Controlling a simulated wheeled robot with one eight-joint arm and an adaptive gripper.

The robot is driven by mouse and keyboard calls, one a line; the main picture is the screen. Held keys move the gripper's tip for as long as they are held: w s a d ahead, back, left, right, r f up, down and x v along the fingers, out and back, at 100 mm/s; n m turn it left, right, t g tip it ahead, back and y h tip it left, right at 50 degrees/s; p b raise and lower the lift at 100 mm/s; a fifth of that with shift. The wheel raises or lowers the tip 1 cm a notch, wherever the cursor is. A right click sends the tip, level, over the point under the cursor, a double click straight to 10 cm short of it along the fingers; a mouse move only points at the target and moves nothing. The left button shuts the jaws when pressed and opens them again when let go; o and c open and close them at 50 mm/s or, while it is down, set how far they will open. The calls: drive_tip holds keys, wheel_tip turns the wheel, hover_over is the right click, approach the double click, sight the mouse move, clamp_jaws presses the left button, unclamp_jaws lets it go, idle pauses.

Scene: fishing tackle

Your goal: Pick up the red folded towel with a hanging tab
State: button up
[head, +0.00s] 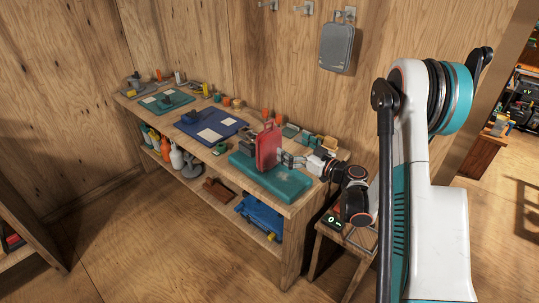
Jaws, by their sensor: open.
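The red folded towel (267,148) stands upright above the teal mat (285,184) at the right end of the bench, with a small tab at its top. My gripper (286,160) is just right of the towel, its fingers pointing left toward the towel's right edge. The gripper is open. The fingertips are small and partly merge with the towel's edge, so I cannot tell whether they touch it or reach around it.
The wooden bench (309,197) also bears a blue mat (190,128) and another teal mat (178,101). Small items crowd its back edge. A grey towel-like item (337,45) hangs on the wall. A lower shelf holds bottles and a blue case (262,217). Open floor lies in front.

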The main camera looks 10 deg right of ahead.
sight(273, 136)
drive_tip(key=b+x, duration=0.1)
drive_tip(key=x, duration=0.5)
drive_tip(key=shift+a, duration=0.1)
drive_tip(key=x, duration=0.1)
drive_tip(key=b+x, duration=0.1)
drive_tip(key=x, duration=0.1)
drive_tip(key=b+x, duration=0.1)
drive_tip(key=x, duration=0.1)
drive_tip(key=shift+f, duration=0.3)
drive_tip(key=shift+w+a+r, duration=0.1)
drive_tip(key=shift+w+a, duration=0.05)
drive_tip(key=shift+w, duration=0.1)
drive_tip(key=c, duration=1.3)
